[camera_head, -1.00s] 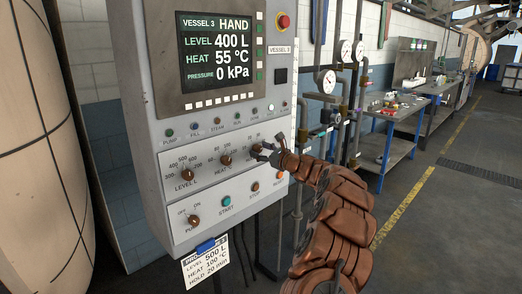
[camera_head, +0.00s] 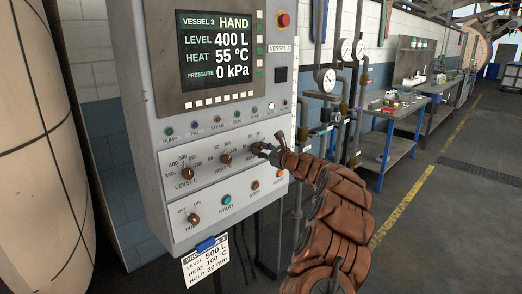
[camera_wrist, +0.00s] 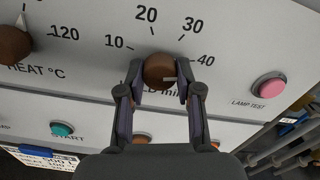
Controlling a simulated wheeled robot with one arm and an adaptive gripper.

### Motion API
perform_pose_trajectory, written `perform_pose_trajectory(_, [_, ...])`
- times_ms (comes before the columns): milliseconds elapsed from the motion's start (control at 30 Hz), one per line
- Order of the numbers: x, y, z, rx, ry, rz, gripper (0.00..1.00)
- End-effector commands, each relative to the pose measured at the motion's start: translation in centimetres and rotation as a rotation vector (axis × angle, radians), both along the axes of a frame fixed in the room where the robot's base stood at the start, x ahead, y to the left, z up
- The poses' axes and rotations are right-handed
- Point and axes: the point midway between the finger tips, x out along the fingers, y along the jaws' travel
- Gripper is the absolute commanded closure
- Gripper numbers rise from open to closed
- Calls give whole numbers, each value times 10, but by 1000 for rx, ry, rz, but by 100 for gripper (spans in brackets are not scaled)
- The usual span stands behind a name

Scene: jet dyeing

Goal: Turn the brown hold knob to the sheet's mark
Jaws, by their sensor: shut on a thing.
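The brown hold knob (camera_wrist: 159,70) sits on the panel's scale of 10, 20, 30 and 40. A short pale line shows at its lower right; I cannot tell for sure which number it points to. My gripper (camera_wrist: 160,92) is shut on the knob, one finger on each side; it also shows in the head view (camera_head: 264,150), where it mostly hides the knob. The white sheet (camera_head: 207,264) hangs under the panel and reads level 500 L, heat 100 °C, hold 20 min.
The brown level knob (camera_head: 187,173) and heat knob (camera_head: 225,159) are left of the hold knob. Below are the start button (camera_head: 227,200) and stop button (camera_head: 254,188). A pink lamp test button (camera_wrist: 268,88) is to the right. The display (camera_head: 221,49) reads 400 L, 55 °C.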

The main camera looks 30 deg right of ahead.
Motion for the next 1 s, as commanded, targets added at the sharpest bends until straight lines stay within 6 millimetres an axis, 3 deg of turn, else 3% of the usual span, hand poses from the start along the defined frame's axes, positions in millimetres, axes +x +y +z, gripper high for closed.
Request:
perform_pose_trajectory(367, [0,-1,-4,-88,-21,-2,100])
perform_pose_trajectory(1000, [0,-1,-6,-637,-149,-2,100])
